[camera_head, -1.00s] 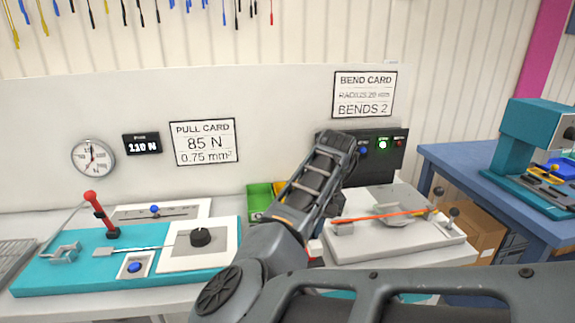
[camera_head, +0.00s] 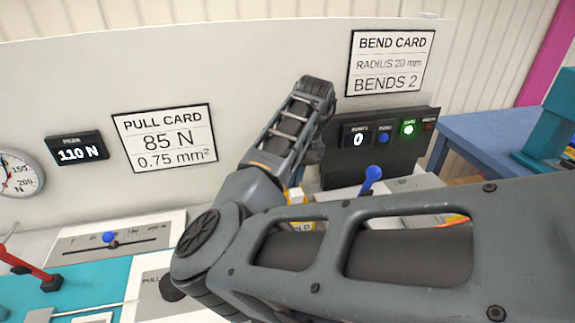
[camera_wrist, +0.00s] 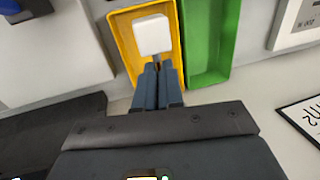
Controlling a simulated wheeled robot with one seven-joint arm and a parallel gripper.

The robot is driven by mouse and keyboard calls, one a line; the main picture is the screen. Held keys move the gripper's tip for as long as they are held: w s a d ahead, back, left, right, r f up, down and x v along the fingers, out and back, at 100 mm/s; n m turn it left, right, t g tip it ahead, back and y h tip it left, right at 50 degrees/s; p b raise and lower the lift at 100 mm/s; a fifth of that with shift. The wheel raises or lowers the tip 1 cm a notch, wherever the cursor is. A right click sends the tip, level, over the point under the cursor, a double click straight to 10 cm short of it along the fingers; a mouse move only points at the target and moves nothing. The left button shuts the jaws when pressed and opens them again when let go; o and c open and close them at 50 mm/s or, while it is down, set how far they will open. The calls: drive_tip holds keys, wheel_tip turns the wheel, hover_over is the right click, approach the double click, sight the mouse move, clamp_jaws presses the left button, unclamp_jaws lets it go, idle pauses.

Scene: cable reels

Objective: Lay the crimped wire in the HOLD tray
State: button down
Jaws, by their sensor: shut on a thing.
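My gripper (camera_wrist: 157,88) points into the yellow tray in the wrist view, its dark fingers shut on a thin grey piece. A white, square-ended block (camera_wrist: 152,35) sits at the end of that piece, over the tray; I cannot tell whether it touches the tray floor. The rest of the held thing is hidden by the fingers. A bit of orange wire (camera_head: 455,219) shows through my arm at the right.
A green tray (camera_wrist: 211,45) stands directly beside the yellow one. The teal pull tester (camera_head: 90,275) is at lower left.

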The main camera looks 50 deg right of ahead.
drive_tip(key=shift+w+d, duration=0.2)
drive_tip(key=shift+w, duration=0.1)
drive_tip(key=b, duration=0.4)
hover_over(289, 206)
drive_tip(key=s+a, duration=0.2)
drive_tip(key=s, duration=0.1)
drive_tip(key=shift+w+f, duration=0.15)
drive_tip(key=shift+f, duration=3.05)
drive_tip(key=shift+a+p, duration=0.1)
drive_tip(key=shift+p, duration=0.95)
drive_tip(key=shift+f+b, duration=0.35)
drive_tip(key=shift+f, duration=0.4)
drive_tip(key=shift+f, duration=0.35)
drive_tip(key=shift+f+b, duration=0.35)
drive_tip(key=shift+f, duration=0.25)
drive_tip(key=c, duration=1.2)
unclamp_jaws()
